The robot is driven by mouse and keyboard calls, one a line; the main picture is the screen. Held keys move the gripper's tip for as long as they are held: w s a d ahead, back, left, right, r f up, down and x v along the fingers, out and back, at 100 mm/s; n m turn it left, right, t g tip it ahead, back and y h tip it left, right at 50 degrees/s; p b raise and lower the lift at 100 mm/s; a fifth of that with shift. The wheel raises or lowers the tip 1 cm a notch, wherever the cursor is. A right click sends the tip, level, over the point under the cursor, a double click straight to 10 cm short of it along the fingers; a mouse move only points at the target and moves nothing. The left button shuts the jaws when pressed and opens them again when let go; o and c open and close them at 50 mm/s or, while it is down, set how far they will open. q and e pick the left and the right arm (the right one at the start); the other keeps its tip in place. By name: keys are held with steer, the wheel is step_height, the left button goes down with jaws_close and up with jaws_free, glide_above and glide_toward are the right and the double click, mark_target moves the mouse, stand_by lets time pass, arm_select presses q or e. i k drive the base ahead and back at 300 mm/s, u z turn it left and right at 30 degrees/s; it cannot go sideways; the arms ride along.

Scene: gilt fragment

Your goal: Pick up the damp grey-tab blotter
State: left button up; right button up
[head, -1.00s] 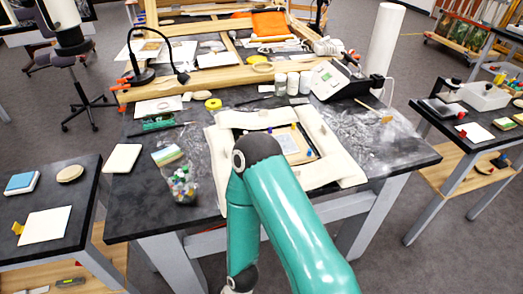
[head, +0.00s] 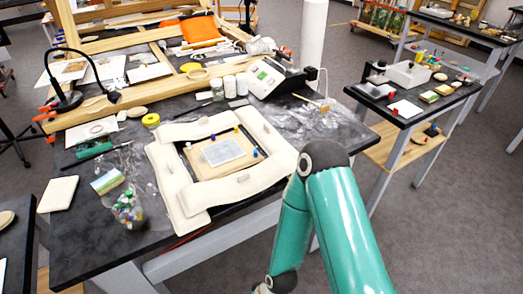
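I cannot make out a grey tab on any sheet. A white sheet with a red tab (head: 405,109) lies on the right side table. A pale grey-white rectangle (head: 223,150) lies on a wooden board (head: 196,160) inside the cream padded frame (head: 177,183) on the main bench. I cannot tell whether it is a blotter. A plain cream pad (head: 58,193) lies at the bench's left end. One teal arm of mine rises from the lower right, its joint in front of the bench's right edge. Neither gripper shows.
The dark main bench (head: 85,240) holds a clear cup of coloured pieces (head: 127,209), white jars (head: 230,86), a device with a display (head: 268,78) and a black lamp (head: 62,95). The right side table (head: 425,113) carries a white tray (head: 408,75) and sponges. Grey floor lies between the tables.

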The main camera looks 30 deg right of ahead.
mark_target(218, 153)
steer(key=z, duration=0.3)
steer(key=k, duration=1)
steer(key=z, duration=0.3)
steer(key=i, duration=0.95)
steer(key=u, duration=0.05)
